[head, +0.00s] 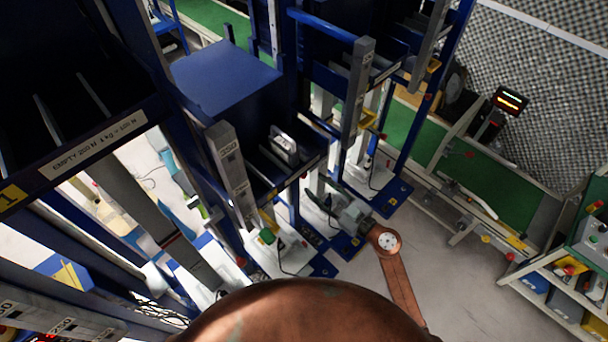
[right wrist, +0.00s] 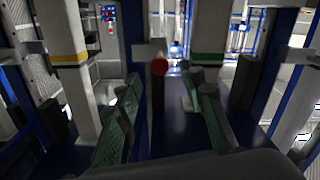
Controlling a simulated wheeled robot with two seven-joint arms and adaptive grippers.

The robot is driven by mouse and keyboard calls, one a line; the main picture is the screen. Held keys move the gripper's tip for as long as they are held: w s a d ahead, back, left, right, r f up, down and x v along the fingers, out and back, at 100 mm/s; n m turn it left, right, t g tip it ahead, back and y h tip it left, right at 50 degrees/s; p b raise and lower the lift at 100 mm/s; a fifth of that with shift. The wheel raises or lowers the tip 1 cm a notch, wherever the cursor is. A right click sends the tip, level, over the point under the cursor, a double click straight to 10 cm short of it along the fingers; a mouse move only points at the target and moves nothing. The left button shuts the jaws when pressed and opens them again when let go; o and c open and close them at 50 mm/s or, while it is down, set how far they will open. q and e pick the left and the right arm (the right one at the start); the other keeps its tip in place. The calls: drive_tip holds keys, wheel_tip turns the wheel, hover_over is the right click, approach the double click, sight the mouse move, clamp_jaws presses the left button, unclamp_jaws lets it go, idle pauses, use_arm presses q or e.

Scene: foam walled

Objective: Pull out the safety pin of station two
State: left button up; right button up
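My right gripper (head: 340,208) reaches in among the blue station frames in the head view. In the right wrist view its two green-padded fingers (right wrist: 162,88) are spread apart with nothing between the pads. A round red knob (right wrist: 159,66) shows between and just beyond the fingertips, apart from both pads; I cannot tell whether it is the safety pin of station two. In the head view that knob cannot be made out. My left gripper is not in view.
A grey post with a yellow band (right wrist: 68,58) and one with a green band (right wrist: 208,57) flank the fingers. Station one's labelled shelf (head: 98,145) is at left. A green conveyor (head: 500,190) and control box (head: 592,240) stand at right, with bare floor before them.

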sight(306, 177)
drive_tip(key=x, duration=0.6)
drive_tip(key=shift+w+a+f, duration=0.1)
drive_tip(key=shift+w+a, duration=0.15)
drive_tip(key=shift+c, duration=0.4)
clamp_jaws()
